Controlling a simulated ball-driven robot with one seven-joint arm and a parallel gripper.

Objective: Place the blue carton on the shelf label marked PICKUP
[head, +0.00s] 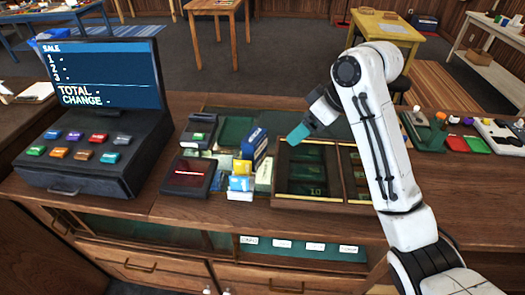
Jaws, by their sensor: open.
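A blue carton (254,146) with a white marking stands upright on the wooden counter, left of the wooden cash tray. Small yellow, white and blue packets (241,176) are stacked in front of it. My gripper (299,132) is above the cash tray's back left part, to the right of the carton and apart from it. It is open and appears empty; only its teal end shows clearly. White shelf labels (282,244) sit in a row on the green shelf under the counter top. Their words are too small to read, so I cannot tell which is PICKUP.
A cash register (95,150) with a screen stands on the left. A dark card reader (188,176) lies beside the packets. The cash tray (325,203) holds green notes. Small goods and a white tray crowd the right counter. My arm hides part of the counter and cash tray.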

